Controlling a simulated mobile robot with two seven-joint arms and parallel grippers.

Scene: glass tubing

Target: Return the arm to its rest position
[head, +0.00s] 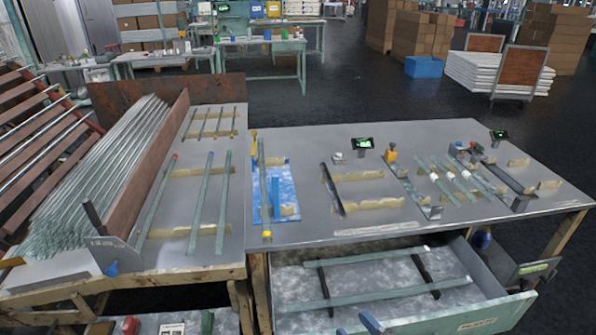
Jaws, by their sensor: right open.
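My right gripper (357,327) shows only in part, at the bottom edge of the head view. My left gripper and arm are not in view. Two long greenish glass tubes (375,296) lie across dark supports in the drawer, beyond my right gripper. I cannot tell how far above or before the drawer's front the fingertips are.
The grey workbench (300,150) carries tubes on tan holders, a blue mat (283,236) and small green-screen devices (362,144). A slanted rack of glass tubes (110,165) stands at left behind a brown board. The open drawer juts out at the front.

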